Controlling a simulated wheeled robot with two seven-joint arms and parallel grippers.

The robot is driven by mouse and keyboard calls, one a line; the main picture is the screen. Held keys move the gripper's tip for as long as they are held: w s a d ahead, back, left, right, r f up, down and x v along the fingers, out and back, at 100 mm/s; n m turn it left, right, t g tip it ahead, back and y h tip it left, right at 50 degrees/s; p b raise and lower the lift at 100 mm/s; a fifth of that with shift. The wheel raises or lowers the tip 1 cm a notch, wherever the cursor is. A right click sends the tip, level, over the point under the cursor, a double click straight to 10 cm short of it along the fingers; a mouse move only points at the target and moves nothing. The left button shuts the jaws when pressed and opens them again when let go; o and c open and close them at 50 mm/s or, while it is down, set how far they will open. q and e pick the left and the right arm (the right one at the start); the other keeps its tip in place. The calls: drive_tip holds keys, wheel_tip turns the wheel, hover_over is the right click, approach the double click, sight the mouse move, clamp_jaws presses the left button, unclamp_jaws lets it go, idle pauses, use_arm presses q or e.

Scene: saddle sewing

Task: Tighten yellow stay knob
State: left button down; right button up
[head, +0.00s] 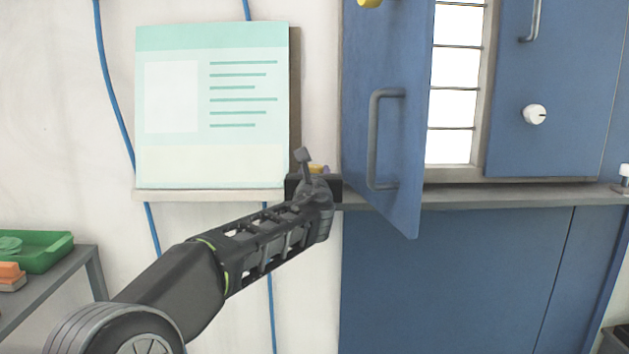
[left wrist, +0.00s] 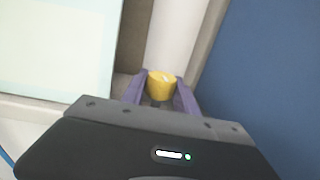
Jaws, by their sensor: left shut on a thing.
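The yellow stay knob (left wrist: 161,86) sits between the two purple fingers of my left gripper (left wrist: 160,92) in the left wrist view. The gripper is shut on it. In the head view only a small yellow part of the knob (head: 316,168) shows above my left gripper (head: 318,176); the wrist hides the rest. The knob is just left of the open blue cabinet door (head: 404,50). My right gripper is in neither view.
The blue door stands swung out close to the right of my left gripper, with a grey handle (head: 374,140). A pale green board (head: 210,160) hangs on the wall at left. Another yellow knob (head: 369,2) is at the top edge. A green tray (head: 48,256) stands at far left.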

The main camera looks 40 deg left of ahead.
use_arm(q)
drive_tip(key=m+t+h+b, duration=0.1)
drive_tip(key=m+h, duration=0.1)
drive_tip(key=h, duration=0.1)
drive_tip(key=shift+f+t+b, duration=0.15)
drive_tip(key=shift+t+b, duration=0.15)
drive_tip(key=shift+b, duration=0.1)
drive_tip(key=shift+m+t+h+b, duration=0.45)
drive_tip(key=shift+m+h, duration=0.35)
drive_tip(key=shift+h, duration=0.3)
drive_tip(key=c, duration=0.9)
unclamp_jaws()
drive_tip(key=shift+c, duration=0.2)
drive_tip(key=shift+r, duration=0.2)
